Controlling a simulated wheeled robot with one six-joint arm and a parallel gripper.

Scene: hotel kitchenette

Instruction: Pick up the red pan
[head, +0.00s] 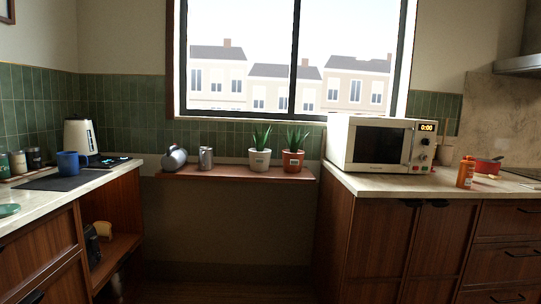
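A small red pan (487,166) sits on the right counter, near the far right edge of the head view. My gripper is not in view.
A low shelf (235,174) under the window bears two potted plants and metal vessels. The left counter holds a blue mug (68,164) and a kettle (80,136).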

